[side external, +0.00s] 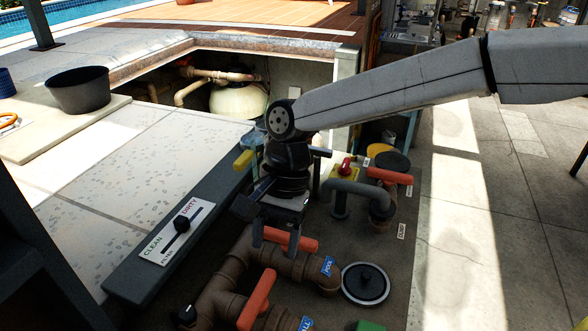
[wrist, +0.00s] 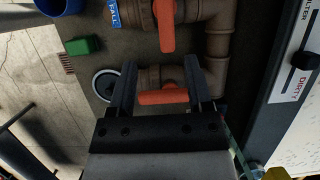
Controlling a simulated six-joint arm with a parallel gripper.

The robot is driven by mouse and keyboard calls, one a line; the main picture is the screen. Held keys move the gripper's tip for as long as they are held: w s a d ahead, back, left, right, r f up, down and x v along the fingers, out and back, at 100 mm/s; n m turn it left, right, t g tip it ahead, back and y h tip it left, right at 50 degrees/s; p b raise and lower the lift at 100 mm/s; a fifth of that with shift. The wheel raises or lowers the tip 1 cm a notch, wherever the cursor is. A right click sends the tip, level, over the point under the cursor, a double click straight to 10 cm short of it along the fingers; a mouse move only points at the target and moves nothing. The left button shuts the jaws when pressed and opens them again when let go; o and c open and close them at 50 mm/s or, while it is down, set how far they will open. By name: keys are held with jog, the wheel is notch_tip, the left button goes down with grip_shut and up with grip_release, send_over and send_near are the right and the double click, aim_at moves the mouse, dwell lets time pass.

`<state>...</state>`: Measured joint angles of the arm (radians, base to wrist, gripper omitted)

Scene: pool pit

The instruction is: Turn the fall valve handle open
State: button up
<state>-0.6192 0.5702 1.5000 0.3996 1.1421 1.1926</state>
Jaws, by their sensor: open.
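The fall valve handle (side external: 257,300) is an orange lever on a brown pipe beside a blue label (side external: 305,323) whose visible letters end in "LL". It lies crosswise to its pipe. In the wrist view the fall handle (wrist: 166,27) is at the top, beyond my fingertips. My gripper (side external: 276,242) is open and points down at the neighbouring orange handle (side external: 297,240), by the "POOL" label. In the wrist view my gripper (wrist: 157,66) has its fingers at either side of that pool handle (wrist: 163,97), which lies along its pipe. I cannot tell whether they touch it.
Another orange handle (side external: 388,176) is farther back by a grey pipe (side external: 355,188). A filter slider panel (side external: 178,232) marked CLEAN and DIRTY is on the left ledge. A round drain-like cap (side external: 366,283) is right of the pipes. Open paving lies at far right.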

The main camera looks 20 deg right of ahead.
aim_at(258, 294)
jog(key=shift+s+a+r, duration=0.1)
jog(key=shift+s+a, duration=0.1)
jog(key=shift+a, duration=0.4)
jog(key=shift+s+a+r, duration=0.1)
jog(key=shift+s+a, duration=0.1)
jog(key=shift+a, duration=0.35)
jog(key=shift+x, duration=3.9)
jog(key=shift+s, duration=0.1)
grip_shut()
